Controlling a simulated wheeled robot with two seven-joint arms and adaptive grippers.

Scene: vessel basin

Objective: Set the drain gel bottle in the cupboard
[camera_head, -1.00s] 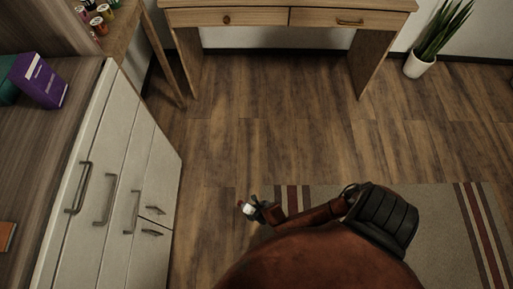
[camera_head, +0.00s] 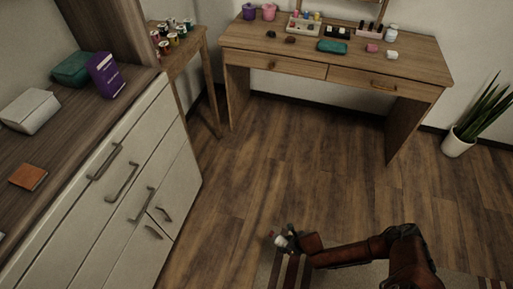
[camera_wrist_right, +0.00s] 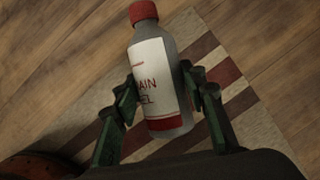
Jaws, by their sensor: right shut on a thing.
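The drain gel bottle (camera_wrist_right: 158,62) is grey with a red cap and a white label, part of which reads "AIN" and "EL". My right gripper (camera_wrist_right: 162,88) is shut on its lower body, with a finger on each side. In the head view the bottle (camera_head: 280,241) is small and held by my right gripper (camera_head: 289,240) above the floor. A white cabinet (camera_head: 122,192) with several handled fronts stands at the left; the fronts look closed. I cannot tell whether it is the cupboard. My left gripper is out of view.
The cabinet's wooden top (camera_head: 75,130) holds a purple box (camera_head: 106,75), a green case (camera_head: 72,69), a white box (camera_head: 30,110) and a brown wallet (camera_head: 28,177). A desk (camera_head: 345,65) and a plant (camera_head: 470,125) stand behind. The wood floor (camera_head: 280,170) between is clear.

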